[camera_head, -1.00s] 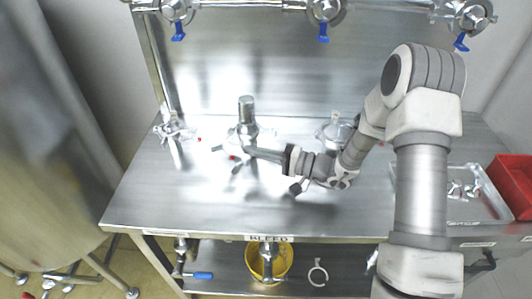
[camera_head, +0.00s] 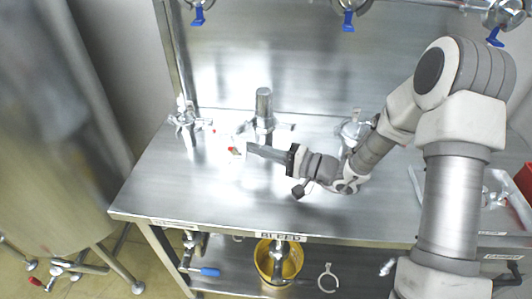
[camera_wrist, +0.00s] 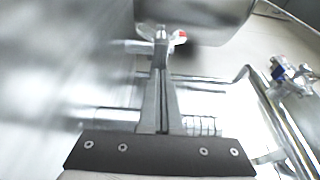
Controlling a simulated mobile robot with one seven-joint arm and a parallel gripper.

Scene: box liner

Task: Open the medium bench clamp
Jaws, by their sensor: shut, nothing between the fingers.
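Three metal clamp-like fittings stand along the back of the bench: a left one (camera_head: 187,122), a middle one with a tall round post (camera_head: 264,104), and a right one (camera_head: 355,130) partly behind my arm. I cannot tell for sure which is the medium clamp. My gripper (camera_head: 249,149) is shut and empty, pointing left, low over the bench in front of the middle post. A small red-tipped part (camera_head: 234,150) lies just left of its fingertips. In the wrist view my shut fingers (camera_wrist: 161,42) reach toward a shiny metal fitting with a red tip (camera_wrist: 181,37); contact is unclear.
The steel bench (camera_head: 210,200) is bare at the front and left. A tray (camera_head: 500,215) and a red bin (camera_head: 525,178) are at the right. A pipe with blue-handled valves (camera_head: 348,20) runs above. A yellow bucket (camera_head: 290,262) stands below the bench.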

